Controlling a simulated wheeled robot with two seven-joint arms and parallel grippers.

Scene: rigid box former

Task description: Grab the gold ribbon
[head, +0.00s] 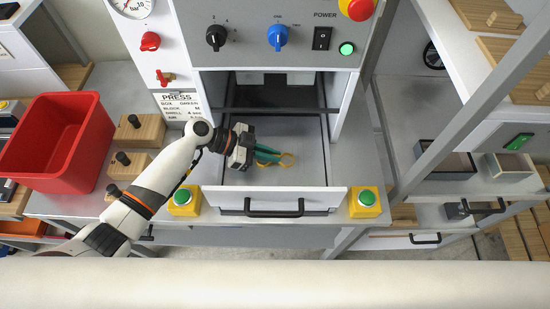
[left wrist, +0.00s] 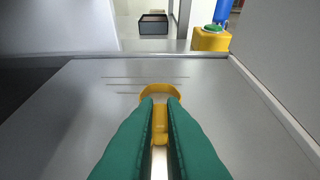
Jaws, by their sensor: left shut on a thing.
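The gold ribbon (head: 287,161) is a small gold loop with a strip, held over the grey drawer floor inside the press. In the left wrist view the ribbon (left wrist: 160,90) shows its curved loop just beyond the fingertips and its strip between the fingers. My left gripper (head: 277,157), with teal fingers, is shut on the strip; its fingers also fill the lower middle of the left wrist view (left wrist: 160,103). Whether the ribbon touches the floor, I cannot tell. My right gripper is not in view.
The open drawer has a front wall with a black handle (head: 274,209). Yellow button boxes with green tops stand at its left (head: 184,203) and right (head: 364,205). A red bin (head: 55,145) and wooden blocks (head: 141,130) stand at left. An open dark box (head: 450,166) is at right.

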